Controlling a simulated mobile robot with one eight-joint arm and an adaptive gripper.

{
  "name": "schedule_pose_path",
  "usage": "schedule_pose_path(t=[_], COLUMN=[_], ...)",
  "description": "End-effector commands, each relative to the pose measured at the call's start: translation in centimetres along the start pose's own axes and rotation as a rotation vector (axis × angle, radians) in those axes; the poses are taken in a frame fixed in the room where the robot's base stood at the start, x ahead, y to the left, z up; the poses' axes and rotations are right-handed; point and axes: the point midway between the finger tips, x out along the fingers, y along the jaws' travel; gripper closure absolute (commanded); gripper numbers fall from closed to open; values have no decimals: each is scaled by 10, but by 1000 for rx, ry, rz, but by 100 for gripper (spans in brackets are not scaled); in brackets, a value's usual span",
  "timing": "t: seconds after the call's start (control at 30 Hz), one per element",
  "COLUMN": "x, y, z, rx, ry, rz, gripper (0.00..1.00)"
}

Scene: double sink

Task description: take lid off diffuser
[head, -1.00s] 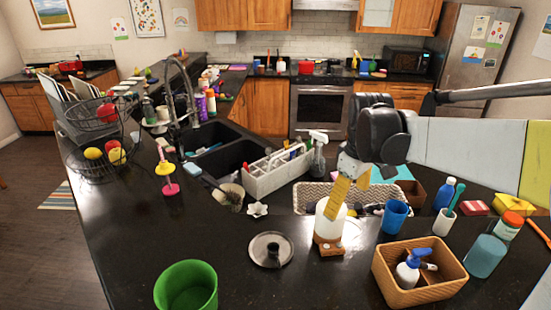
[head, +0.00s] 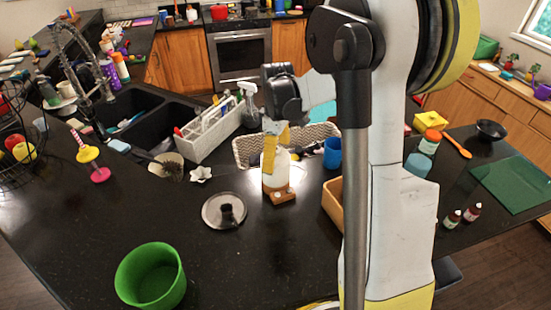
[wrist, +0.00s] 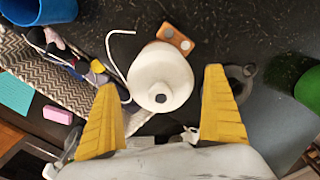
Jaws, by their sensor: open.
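The diffuser has a white rounded lid (head: 282,169) on a wooden base (head: 282,197) and stands upright on the dark counter. In the wrist view I look down on the white lid (wrist: 165,68), with a small dark hole in its top. Part of the wooden base (wrist: 178,38) shows beyond it. My gripper (head: 274,148) is at the lid's upper part, with its yellow fingers pointing down. In the wrist view my gripper (wrist: 160,82) is open, one finger on each side of the lid. I cannot tell whether either finger touches it.
A round metal pot lid (head: 222,211) lies left of the diffuser, with a green bowl (head: 150,277) nearer me. A blue cup (head: 332,152) and a patterned basket (head: 245,152) stand close behind. Bare counter lies in front.

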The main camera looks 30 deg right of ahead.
Motion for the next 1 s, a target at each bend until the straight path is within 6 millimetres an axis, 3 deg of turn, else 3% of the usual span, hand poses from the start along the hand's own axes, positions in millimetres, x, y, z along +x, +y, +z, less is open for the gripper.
schedule_pose_path(t=[0.1, 0.37, 0.53, 1.0], x=[14, 17, 16, 12], y=[0, 0, 0, 0], z=[0, 0, 0, 0], rx=[0, 0, 0, 0], ry=[0, 0, 0, 0], rz=[0, 0, 0, 0], gripper=[0, 0, 49, 50])
